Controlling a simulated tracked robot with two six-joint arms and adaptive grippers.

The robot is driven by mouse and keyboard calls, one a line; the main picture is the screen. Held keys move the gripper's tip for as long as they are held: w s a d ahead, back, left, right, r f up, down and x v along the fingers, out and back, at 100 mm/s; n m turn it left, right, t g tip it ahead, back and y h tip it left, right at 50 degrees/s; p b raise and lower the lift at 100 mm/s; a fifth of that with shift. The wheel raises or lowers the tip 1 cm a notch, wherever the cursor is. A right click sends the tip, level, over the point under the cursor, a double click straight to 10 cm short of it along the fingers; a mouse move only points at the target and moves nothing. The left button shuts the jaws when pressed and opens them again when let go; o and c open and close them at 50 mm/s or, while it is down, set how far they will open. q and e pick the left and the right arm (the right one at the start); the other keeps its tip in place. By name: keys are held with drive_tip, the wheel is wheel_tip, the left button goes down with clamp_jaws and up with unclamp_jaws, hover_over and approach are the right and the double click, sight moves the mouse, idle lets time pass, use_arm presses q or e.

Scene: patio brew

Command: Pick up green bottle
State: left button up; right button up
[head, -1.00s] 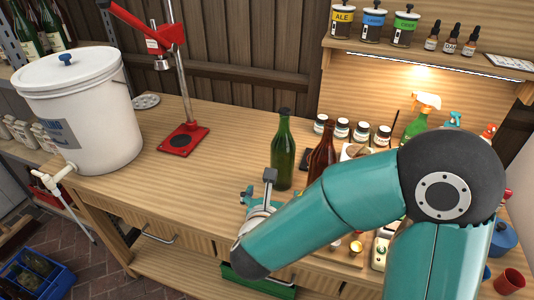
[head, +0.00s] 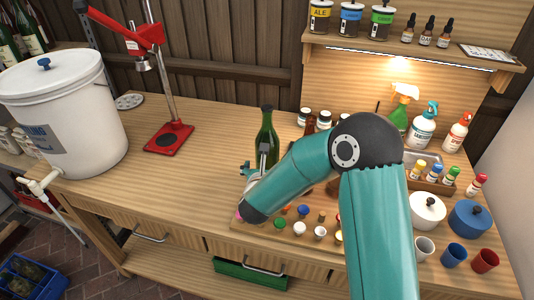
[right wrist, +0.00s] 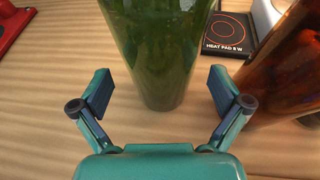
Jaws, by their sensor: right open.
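The green bottle (head: 267,136) stands upright on the wooden bench, its lower part hidden behind my right arm in the head view. In the right wrist view, the green bottle (right wrist: 160,45) stands just ahead, between and slightly beyond the fingertips. My right gripper (right wrist: 161,92) is open, with one finger on each side of the bottle's base and a visible gap to each. In the head view my right gripper (head: 256,172) is mostly hidden by its own arm. My left gripper is not in view.
A brown bottle (right wrist: 282,65) stands close to the right finger, beside a black heat pad (right wrist: 228,35). A red bottle capper (head: 168,138) and a white bucket (head: 75,115) stand to the left. Caps and small cups crowd the right; bench between capper and bottle is clear.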

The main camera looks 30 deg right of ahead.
drive_tip(key=shift+x, duration=1.4)
drive_tip(key=c, duration=1.7)
drive_tip(key=shift+r, duration=0.1)
clamp_jaws()
